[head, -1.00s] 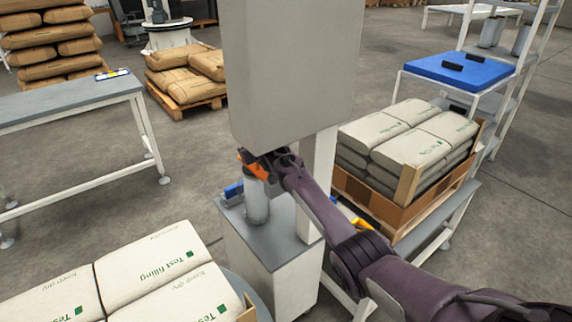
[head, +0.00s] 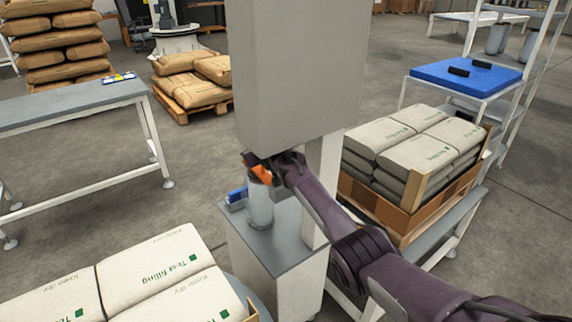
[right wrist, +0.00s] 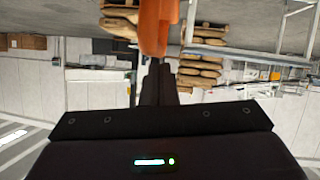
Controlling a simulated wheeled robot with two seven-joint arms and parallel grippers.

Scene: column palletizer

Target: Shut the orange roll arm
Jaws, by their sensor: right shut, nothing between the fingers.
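The orange roll arm (head: 261,174) shows as a short orange piece above a pale grey cylinder (head: 260,206), under the tall grey housing. In the right wrist view the orange arm (right wrist: 154,28) hangs large at the top centre, by my fingertips. My right gripper (right wrist: 155,66) is shut, with its dark fingers together and nothing between them. In the head view my right arm reaches in from the lower right, and its wrist partly hides the orange arm and the fingers. I cannot tell whether the fingertips touch the orange arm. My left gripper is not in view.
The grey housing (head: 296,75) stands over a cabinet (head: 275,250) with a small blue item (head: 237,195). A crate of bags (head: 402,212) stands to the right, and filled bags (head: 160,270) lie at the front left. A grey table (head: 70,105) stands left.

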